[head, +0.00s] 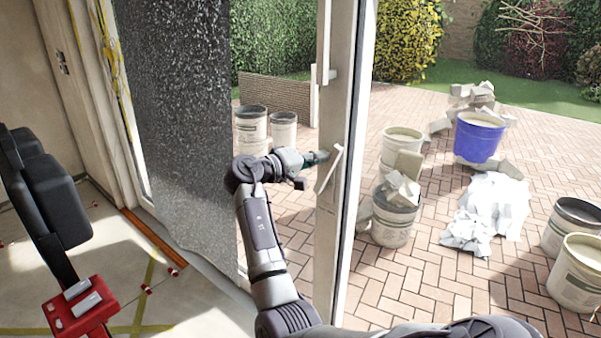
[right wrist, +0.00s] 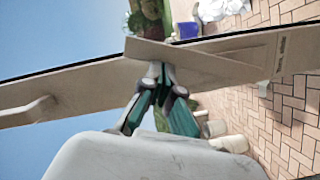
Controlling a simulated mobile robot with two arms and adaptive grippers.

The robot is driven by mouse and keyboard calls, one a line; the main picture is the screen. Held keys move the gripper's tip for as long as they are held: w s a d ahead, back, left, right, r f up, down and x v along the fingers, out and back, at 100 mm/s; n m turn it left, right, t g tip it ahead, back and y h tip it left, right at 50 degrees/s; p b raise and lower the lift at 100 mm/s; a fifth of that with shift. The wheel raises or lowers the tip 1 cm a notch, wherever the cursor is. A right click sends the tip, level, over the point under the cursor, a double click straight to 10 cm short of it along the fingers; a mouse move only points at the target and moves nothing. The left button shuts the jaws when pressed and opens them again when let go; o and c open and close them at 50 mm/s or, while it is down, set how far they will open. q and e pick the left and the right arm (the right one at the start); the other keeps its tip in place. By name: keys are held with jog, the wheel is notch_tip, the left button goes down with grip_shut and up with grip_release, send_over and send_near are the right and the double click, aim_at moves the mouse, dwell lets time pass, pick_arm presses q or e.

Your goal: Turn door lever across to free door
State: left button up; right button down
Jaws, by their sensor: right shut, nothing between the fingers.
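The pale door lever (head: 330,170) is on the narrow door frame (head: 342,110). In the head view it slants from upper right to lower left, tilted against the upright frame. In the right wrist view the lever (right wrist: 215,62) crosses the frame at a shallow angle. My right gripper (head: 322,157) is shut and empty, its fingertips at the upper part of the lever. In the right wrist view the fingertips of the gripper (right wrist: 160,72) meet at the lever's edge; whether they touch it I cannot tell. My left gripper is not in view.
A second pale handle (head: 324,45) sits higher on the frame. A dark speckled sheet (head: 185,110) hangs left of my right arm. Outside are buckets (head: 391,222), a blue tub (head: 478,138) and rubble on brick paving. A red tray (head: 80,308) stands at lower left.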

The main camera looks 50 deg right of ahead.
jog(key=shift+s+d+f+m+t+b, duration=0.15)
jog(key=shift+s+f+m+b, duration=0.15)
jog(key=shift+s+m+b, duration=0.15)
jog(key=shift+s+d+f+m+t+b, duration=0.15)
jog(key=shift+s+f+m+b, duration=0.1)
jog(key=shift+s+m+b, duration=0.15)
pick_arm(q)
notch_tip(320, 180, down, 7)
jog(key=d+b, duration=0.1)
jog(key=b, duration=0.3)
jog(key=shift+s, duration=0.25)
pick_arm(e)
jog(key=s+f+m, duration=0.3)
jog(key=s+f, duration=0.2)
jog(key=s, duration=0.1)
jog(key=shift+s+d+f+t+y, duration=0.2)
jog(key=shift+d+f+t+y, duration=0.1)
jog(key=shift+y, duration=0.1)
jog(key=shift+r, duration=0.1)
